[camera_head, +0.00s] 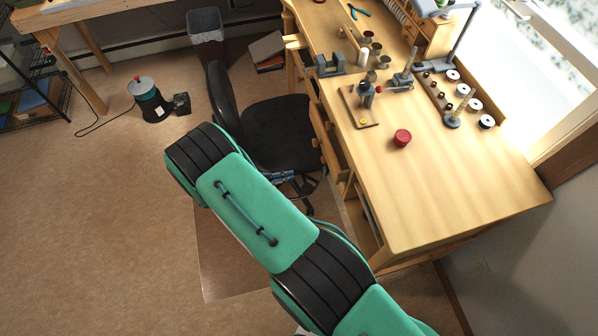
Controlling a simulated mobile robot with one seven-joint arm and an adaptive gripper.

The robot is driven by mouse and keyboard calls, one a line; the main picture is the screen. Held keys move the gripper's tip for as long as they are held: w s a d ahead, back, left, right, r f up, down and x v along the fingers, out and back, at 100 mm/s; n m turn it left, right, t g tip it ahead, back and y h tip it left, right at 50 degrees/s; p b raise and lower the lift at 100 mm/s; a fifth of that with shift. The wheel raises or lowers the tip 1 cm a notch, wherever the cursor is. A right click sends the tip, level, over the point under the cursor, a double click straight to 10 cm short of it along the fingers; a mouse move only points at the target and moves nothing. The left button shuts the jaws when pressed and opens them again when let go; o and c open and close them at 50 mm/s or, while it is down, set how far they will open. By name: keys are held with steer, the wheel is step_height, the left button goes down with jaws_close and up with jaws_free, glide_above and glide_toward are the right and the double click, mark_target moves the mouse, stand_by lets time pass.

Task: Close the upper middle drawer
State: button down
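The wooden workbench (455,190) stands at the right, seen from above. Its drawer side (327,142) faces left and is seen steeply, with wooden fronts and dark gaps between them. A light wooden piece (295,42) juts out from the bench's left side farther back. I cannot tell which front is the upper middle drawer or how far it is out. My green and black arm (258,215) reaches from the bottom right toward the upper left, over the floor beside the bench. My gripper cannot be made out; the arm hides what lies beneath it.
A black office chair (280,130) stands close against the drawer side. A red round tin (402,138) and several small tools sit on the benchtop. A dark canister (148,102) and a bin (205,27) stand farther back.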

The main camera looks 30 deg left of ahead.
mark_target(331, 165)
steer(key=b+x, duration=0.1)
steer(key=x, duration=1.2)
steer(key=shift+b, duration=0.3)
steer(key=shift+w+d, duration=0.15)
steer(key=shift+w, duration=0.05)
steer(key=shift+x, duration=2.7)
steer(key=shift+s, duration=0.1)
steer(key=p+v, duration=0.1)
steer(key=v, duration=1.3)
